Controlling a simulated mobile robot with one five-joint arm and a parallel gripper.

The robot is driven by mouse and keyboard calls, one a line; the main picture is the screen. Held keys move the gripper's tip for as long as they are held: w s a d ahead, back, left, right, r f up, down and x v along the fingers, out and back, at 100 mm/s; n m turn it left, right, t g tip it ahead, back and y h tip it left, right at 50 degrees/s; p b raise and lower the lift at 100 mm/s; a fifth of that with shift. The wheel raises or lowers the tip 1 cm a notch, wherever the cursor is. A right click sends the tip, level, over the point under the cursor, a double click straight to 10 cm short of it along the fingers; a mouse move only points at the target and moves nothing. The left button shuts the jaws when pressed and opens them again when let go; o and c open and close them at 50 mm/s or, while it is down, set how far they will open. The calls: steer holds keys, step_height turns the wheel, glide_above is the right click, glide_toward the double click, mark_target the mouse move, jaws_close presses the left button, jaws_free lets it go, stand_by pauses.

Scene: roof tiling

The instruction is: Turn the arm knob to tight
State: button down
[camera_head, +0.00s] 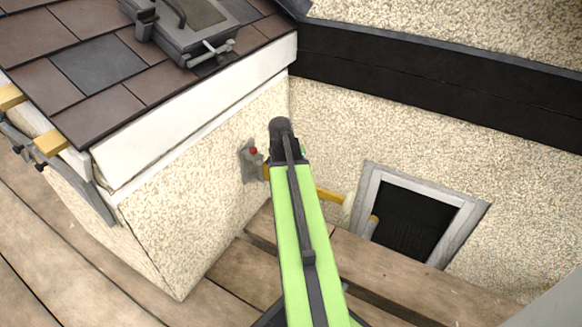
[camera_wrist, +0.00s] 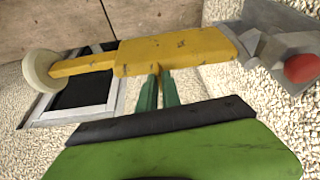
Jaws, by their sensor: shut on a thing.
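A yellow arm (camera_wrist: 175,52) reaches from a grey wall bracket (camera_wrist: 277,38) on the right to a pale round disc (camera_wrist: 40,72) at its left end. A red knob (camera_wrist: 302,68) sits on the bracket; it also shows in the head view (camera_head: 253,150). My gripper (camera_wrist: 158,84) has its dark green fingers close together under the yellow arm, shut on a narrow yellow stem. In the head view my own green arm hides the fingers and the middle of the yellow arm (camera_head: 328,195). No tight marking is readable.
A framed dark window (camera_head: 408,222) is in the rough wall right of the yellow arm. A tiled roof (camera_head: 100,65) with a grey roof hatch (camera_head: 190,25) is at the upper left. Wooden planks (camera_head: 60,250) lie below. A black beam (camera_head: 440,85) crosses the wall above.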

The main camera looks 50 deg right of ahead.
steer(key=shift+s+d+m+g, duration=0.1)
steer(key=shift+s+m+g, duration=0.2)
steer(key=shift+m, duration=0.4)
steer(key=c, duration=1.5)
jaws_free()
steer(key=shift+w, duration=0.1)
steer(key=shift+c, duration=0.2)
steer(key=shift+w, duration=0.1)
steer(key=p+v, duration=1.6)
steer(key=v, duration=0.1)
steer(key=shift+r, duration=0.15)
